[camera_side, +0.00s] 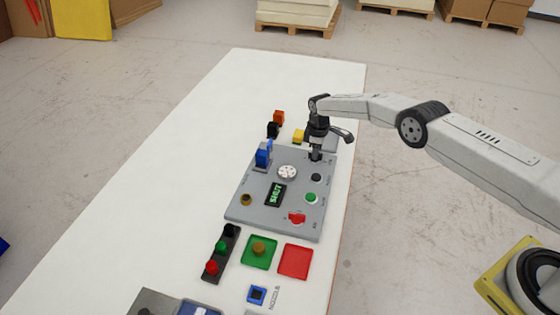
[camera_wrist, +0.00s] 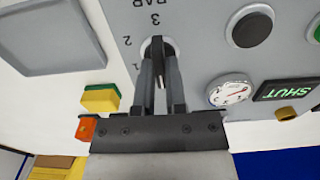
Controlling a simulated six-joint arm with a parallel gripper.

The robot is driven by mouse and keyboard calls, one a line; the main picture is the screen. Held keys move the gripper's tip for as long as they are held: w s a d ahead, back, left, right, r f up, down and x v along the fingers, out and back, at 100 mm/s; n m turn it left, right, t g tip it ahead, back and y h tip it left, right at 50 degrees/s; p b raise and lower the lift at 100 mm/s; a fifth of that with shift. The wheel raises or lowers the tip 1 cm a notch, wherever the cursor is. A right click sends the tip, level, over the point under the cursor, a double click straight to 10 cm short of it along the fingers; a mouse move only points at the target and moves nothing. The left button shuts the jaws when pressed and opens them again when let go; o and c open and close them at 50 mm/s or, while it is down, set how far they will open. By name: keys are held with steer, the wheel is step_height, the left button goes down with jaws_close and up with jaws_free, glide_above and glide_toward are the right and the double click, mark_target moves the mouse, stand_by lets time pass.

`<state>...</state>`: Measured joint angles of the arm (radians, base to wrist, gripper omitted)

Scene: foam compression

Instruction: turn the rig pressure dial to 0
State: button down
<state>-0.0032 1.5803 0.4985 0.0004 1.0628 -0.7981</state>
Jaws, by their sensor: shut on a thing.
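The pressure dial (camera_wrist: 159,44) is a dark knob on the grey rig panel (camera_wrist: 200,22), beside the printed numbers 1, 2, 3 and the word BAR. My gripper (camera_wrist: 162,60) is shut on the dial, its two fingers on either side of it. The fingers hide much of the knob, and I cannot tell its exact setting. In the side view my gripper (camera_side: 316,156) points down at the far right corner of the panel (camera_side: 240,214) and hides the dial. A round white gauge (camera_side: 288,172) is close by; it also shows in the wrist view (camera_wrist: 230,92).
The panel also has a black button (camera_side: 316,178), a green button (camera_side: 312,198), a red knob (camera_side: 297,218), a SHUT display (camera_side: 275,195) and a blue lever part (camera_side: 263,155). A yellow block (camera_side: 298,136) and an orange block (camera_side: 278,117) lie behind. The table's left side is clear.

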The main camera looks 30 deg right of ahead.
steer(key=c, duration=0.7)
jaws_free()
steer(key=shift+r, duration=0.2)
steer(key=shift+r, duration=3.75)
steer(key=shift+r, duration=0.1)
